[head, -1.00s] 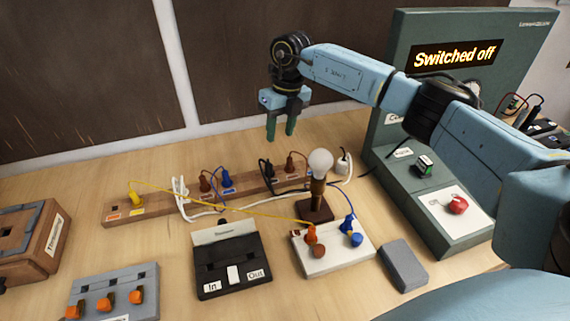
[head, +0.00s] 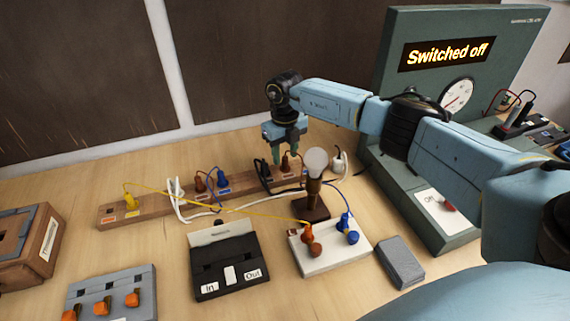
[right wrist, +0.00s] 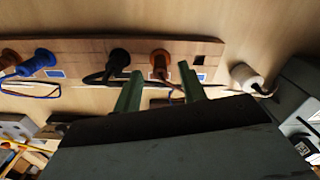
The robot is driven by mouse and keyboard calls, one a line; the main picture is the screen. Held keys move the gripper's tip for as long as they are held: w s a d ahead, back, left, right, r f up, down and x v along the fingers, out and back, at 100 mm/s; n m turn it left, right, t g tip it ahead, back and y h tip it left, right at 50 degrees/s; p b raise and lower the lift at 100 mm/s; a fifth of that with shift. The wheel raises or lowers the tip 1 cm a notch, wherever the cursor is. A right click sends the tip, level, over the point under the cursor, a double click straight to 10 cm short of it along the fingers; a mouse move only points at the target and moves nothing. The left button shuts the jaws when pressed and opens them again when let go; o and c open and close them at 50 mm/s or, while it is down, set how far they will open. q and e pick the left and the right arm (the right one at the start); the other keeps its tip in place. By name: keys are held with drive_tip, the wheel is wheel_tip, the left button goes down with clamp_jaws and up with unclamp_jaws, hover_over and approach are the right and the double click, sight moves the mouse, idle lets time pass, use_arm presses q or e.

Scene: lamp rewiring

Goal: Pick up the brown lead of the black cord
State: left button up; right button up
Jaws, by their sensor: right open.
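The brown lead (head: 285,164) stands upright in the right part of the wooden strip (head: 152,210), and shows more clearly in the right wrist view (right wrist: 160,62). The black lead (right wrist: 118,58) stands beside it, with a black cord looping from it. My right gripper (head: 284,150) points down above the strip, at the brown lead. In the right wrist view its two green fingers (right wrist: 161,74) are apart, and the brown lead appears between their tips. Whether they touch it cannot be told. My left gripper is out of view.
A bulb on a stand (head: 315,162) is close to the right of my right gripper. More brown and blue leads (head: 223,180) stand left in the strip. A white plug (head: 338,163) lies at its right end. The green console (head: 450,110) reads "Switched off".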

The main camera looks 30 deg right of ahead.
sight(285, 165)
wheel_tip(285, 165, down, 2)
drive_tip(key=shift+f, duration=0.1)
clamp_jaws()
idle(0.4)
